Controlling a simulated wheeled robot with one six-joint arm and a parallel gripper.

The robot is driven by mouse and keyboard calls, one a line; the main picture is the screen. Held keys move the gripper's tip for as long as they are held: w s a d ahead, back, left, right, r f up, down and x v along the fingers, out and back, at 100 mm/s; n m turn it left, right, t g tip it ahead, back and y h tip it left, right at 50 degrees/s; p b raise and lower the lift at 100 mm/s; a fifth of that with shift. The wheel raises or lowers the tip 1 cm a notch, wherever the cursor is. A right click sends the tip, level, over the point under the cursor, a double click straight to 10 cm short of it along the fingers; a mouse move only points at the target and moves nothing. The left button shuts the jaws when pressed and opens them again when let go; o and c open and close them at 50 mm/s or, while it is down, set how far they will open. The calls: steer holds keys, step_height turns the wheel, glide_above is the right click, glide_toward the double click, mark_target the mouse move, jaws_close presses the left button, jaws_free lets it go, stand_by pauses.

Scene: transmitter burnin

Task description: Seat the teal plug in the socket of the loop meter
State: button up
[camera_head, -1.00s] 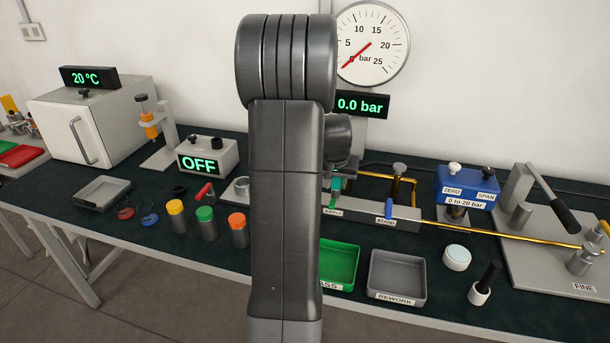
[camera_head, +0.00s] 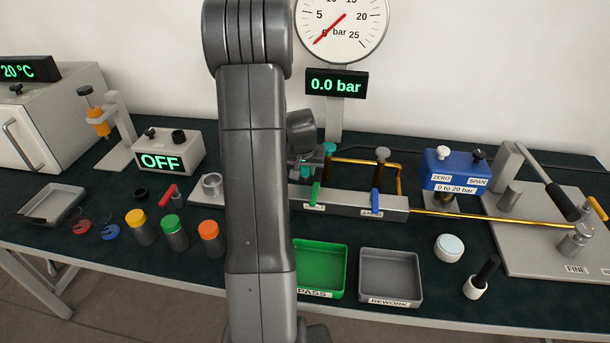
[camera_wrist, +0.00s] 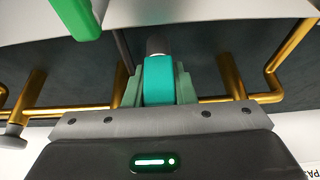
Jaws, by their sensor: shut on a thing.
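In the wrist view my gripper (camera_wrist: 158,85) is shut on a teal piece (camera_wrist: 158,78), which looks like the teal plug, with a dark grey end beyond it. In the head view my arm hides most of the gripper, and a teal top (camera_head: 330,148) shows just right of the arm, above the grey manifold (camera_head: 350,203). I cannot tell whether this is the held piece. The box with the OFF display (camera_head: 168,152), possibly the loop meter, stands left of my arm. No socket is clearly made out.
Brass pipes (camera_head: 370,163), a green lever (camera_head: 315,194) and a blue lever (camera_head: 376,202) are on or by the manifold. A green PASS tray (camera_head: 320,268) and grey REWORK tray (camera_head: 391,275) lie in front. Several capped cylinders (camera_head: 174,233) stand left of my arm.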

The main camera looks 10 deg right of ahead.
mark_target(306, 176)
steer(key=shift+f, duration=1.55)
steer(key=o, duration=1)
steer(key=shift+r, duration=0.15)
